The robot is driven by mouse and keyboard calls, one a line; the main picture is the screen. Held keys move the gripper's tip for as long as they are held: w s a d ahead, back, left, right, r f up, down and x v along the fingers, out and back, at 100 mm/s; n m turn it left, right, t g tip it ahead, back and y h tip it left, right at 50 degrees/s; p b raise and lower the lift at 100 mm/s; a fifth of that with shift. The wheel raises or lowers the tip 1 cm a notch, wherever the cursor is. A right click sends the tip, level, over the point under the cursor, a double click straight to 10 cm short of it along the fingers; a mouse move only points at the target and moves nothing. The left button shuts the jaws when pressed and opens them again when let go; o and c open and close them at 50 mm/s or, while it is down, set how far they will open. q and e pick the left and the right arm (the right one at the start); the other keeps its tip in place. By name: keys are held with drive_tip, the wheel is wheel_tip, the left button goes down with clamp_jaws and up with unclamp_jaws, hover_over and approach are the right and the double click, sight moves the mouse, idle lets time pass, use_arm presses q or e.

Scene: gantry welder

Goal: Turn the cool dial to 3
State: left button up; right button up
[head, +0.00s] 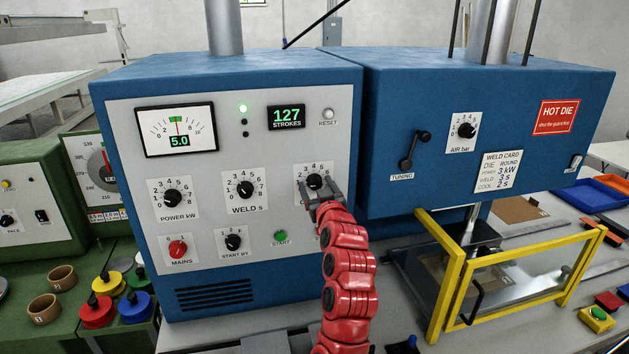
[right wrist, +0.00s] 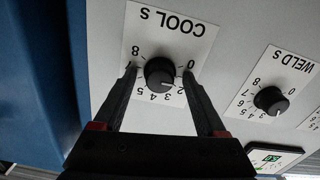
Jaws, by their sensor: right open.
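The cool dial is a black round knob on a white numbered plate; it shows in the head view (head: 314,182), partly covered by my gripper, and upside down in the right wrist view (right wrist: 160,73) under the label "COOL s". Its white pointer mark seems to face near the 2, but the exact setting is hard to read. My right gripper (right wrist: 159,74) is open, with one finger on each side of the knob; I cannot tell whether they touch it. It also shows in the head view (head: 321,193). My left gripper is not in view.
The weld dial (head: 245,189) sits left of the cool dial, and the start button (head: 280,236) is below. A weld card (head: 498,172) reads "COOL 2 s". A yellow guard frame (head: 450,285) stands at the lower right.

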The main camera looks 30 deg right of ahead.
drive_tip(key=shift+s, duration=0.2)
drive_tip(key=shift+r, duration=0.1)
drive_tip(key=shift+c, duration=0.5)
drive_tip(key=c, duration=0.5)
drive_tip(key=shift+w, duration=0.1)
clamp_jaws()
drive_tip(key=shift+f, duration=0.2)
